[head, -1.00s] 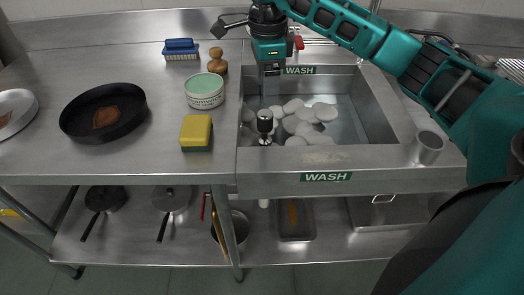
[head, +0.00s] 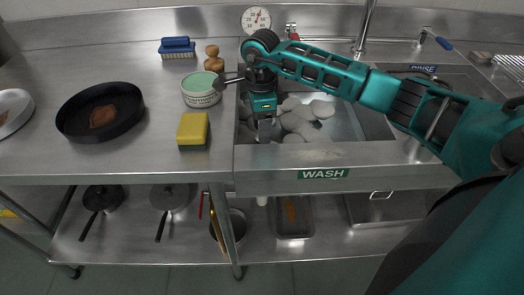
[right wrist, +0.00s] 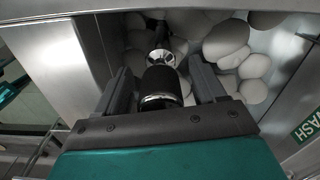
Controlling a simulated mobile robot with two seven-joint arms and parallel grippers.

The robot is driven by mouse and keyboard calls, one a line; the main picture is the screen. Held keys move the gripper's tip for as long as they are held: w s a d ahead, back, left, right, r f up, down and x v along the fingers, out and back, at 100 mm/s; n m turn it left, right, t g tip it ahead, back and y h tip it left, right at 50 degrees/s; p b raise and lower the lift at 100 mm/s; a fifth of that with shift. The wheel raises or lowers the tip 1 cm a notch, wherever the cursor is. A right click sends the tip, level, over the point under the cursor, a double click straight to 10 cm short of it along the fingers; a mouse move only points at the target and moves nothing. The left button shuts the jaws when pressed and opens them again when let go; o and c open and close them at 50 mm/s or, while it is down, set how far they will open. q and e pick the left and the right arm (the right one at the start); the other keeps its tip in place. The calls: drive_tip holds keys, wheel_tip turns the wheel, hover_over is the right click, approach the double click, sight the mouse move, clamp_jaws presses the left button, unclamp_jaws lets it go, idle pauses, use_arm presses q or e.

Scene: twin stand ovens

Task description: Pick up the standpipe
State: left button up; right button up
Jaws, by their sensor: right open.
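The standpipe (right wrist: 160,84), black-bodied with a shiny metal collar and flared end, stands in the wash basin (head: 350,122) among pale suds or plates. My right gripper (right wrist: 162,82) is open, with one finger on each side of the standpipe. Small gaps seem to show between fingers and pipe; contact cannot be told. In the head view my right gripper (head: 264,130) points down into the basin near its left wall and hides the standpipe. My left gripper is not in view.
Left of the basin are a yellow-green sponge (head: 193,130), a tub with a green lid (head: 201,90), a wooden-knobbed item (head: 213,60), a blue brush (head: 178,47) and a black pan (head: 101,112). A tap (head: 365,25) rises behind. The basin's front rim (head: 290,155) is close to my gripper.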

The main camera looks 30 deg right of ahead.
drive_tip(key=shift+c, duration=0.3)
clamp_jaws()
idle(0.3)
drive_tip(key=shift+r, duration=0.1)
